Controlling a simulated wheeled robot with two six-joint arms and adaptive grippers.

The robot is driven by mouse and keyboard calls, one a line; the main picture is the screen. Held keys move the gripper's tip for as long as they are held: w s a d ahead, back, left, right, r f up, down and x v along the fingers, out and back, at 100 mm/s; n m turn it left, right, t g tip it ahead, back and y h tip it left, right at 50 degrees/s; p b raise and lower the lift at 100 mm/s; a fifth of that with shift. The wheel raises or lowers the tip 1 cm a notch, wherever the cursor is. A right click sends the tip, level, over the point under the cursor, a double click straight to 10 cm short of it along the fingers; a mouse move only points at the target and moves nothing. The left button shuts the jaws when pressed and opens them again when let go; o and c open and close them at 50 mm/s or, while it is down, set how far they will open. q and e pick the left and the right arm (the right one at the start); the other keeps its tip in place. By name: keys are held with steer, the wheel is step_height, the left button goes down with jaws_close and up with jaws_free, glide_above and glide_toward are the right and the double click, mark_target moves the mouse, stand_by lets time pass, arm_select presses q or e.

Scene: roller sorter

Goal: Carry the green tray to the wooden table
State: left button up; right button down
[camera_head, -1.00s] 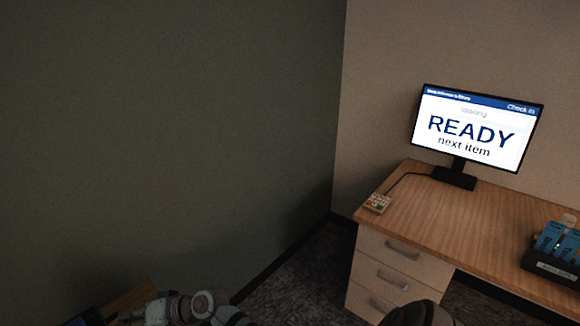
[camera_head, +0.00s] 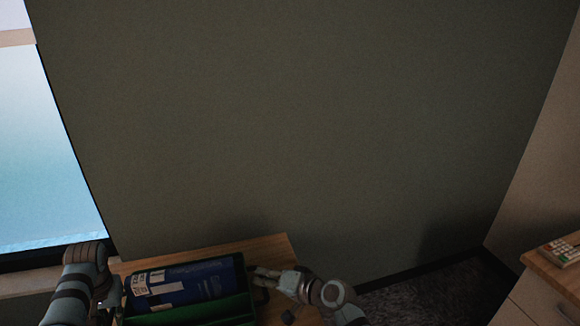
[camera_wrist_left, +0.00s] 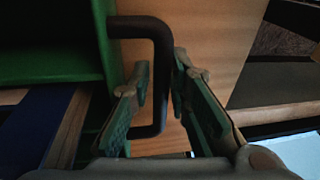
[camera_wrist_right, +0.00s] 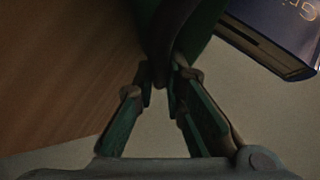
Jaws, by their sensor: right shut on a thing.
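The green tray (camera_head: 235,308) is at the bottom of the head view, over the wooden table (camera_head: 220,249); I cannot tell whether it rests on it. A blue book (camera_head: 190,282) with white labels lies in it. My right gripper (camera_head: 262,273) is at the tray's right end; in the right wrist view it is shut on a dark handle (camera_wrist_right: 165,45). My left gripper (camera_wrist_left: 160,70) is open, its fingers on either side of the black left handle (camera_wrist_left: 160,110), with a gap visible. In the head view my left gripper's fingers are mostly hidden.
A window (camera_head: 40,150) is at the left and a plain dark wall (camera_head: 300,120) is behind the table. A desk (camera_head: 550,268) with a small keypad (camera_head: 562,251) stands at the right. Dark carpet (camera_head: 430,297) shows between table and desk.

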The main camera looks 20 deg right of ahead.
arm_select(q)
steer(key=shift+o, duration=0.5)
steer(key=shift+r, duration=0.15)
arm_select(e)
steer(key=shift+r, duration=0.15)
arm_select(q)
steer(key=o, duration=0.4)
steer(key=shift+d, duration=0.1)
steer(key=shift+s+d, duration=0.1)
steer(key=shift+d, duration=0.1)
arm_select(e)
steer(key=shift+a+r, duration=0.1)
arm_select(q)
steer(key=c, duration=0.5)
arm_select(e)
steer(key=shift+s, duration=0.1)
arm_select(q)
steer(key=shift+a, duration=0.15)
